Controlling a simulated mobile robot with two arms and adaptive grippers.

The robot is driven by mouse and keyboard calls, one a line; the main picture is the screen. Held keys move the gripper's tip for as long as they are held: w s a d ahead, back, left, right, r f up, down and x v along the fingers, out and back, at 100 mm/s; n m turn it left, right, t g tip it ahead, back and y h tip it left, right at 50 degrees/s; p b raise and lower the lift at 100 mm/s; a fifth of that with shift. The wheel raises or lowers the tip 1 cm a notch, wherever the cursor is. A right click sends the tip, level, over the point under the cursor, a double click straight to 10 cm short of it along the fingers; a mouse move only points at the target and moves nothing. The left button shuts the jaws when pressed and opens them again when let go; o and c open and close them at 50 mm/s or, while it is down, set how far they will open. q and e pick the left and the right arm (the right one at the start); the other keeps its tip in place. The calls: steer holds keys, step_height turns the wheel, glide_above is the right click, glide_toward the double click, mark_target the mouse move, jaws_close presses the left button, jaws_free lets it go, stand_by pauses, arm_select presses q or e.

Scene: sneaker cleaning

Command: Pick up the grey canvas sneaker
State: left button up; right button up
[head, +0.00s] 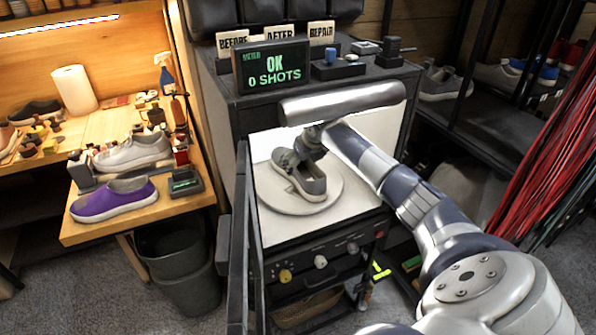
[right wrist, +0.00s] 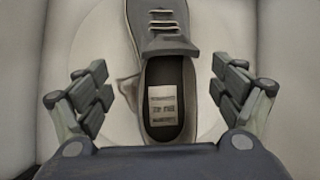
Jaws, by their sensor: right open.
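The grey canvas sneaker (head: 299,175) sits on a round pale turntable (head: 330,190) inside an open white-lined booth in the head view. In the right wrist view the sneaker (right wrist: 172,60) lies between the two spread fingers of my right gripper (right wrist: 165,98). Its opening and a printed insole label face the camera. The fingers are open, with a gap on both sides of the shoe. My left gripper is not in view.
The booth's dark door (head: 242,230) stands open at the left. A metal bar (head: 342,102) runs across the top front of the opening. A display (head: 271,66) reads "OK 0 SHOTS". A purple sneaker (head: 114,198) and a light sneaker (head: 133,153) sit on the left bench.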

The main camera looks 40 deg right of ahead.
steer(key=shift+w+d, duration=0.15)
steer(key=shift+w, duration=0.4)
steer(key=shift+w+f, duration=0.1)
steer(key=shift+f, duration=0.05)
steer(key=shift+w+d+f, duration=0.15)
steer(key=shift+f, duration=0.15)
steer(key=x, duration=0.3)
steer(key=shift+w, duration=0.1)
steer(key=shift+w+d+f, duration=0.1)
steer(key=shift+w+f, duration=0.1)
steer(key=shift+f, duration=0.2)
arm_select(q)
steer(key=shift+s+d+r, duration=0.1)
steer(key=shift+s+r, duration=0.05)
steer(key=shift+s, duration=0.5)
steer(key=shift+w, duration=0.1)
arm_select(e)
steer(key=c, duration=1.4)
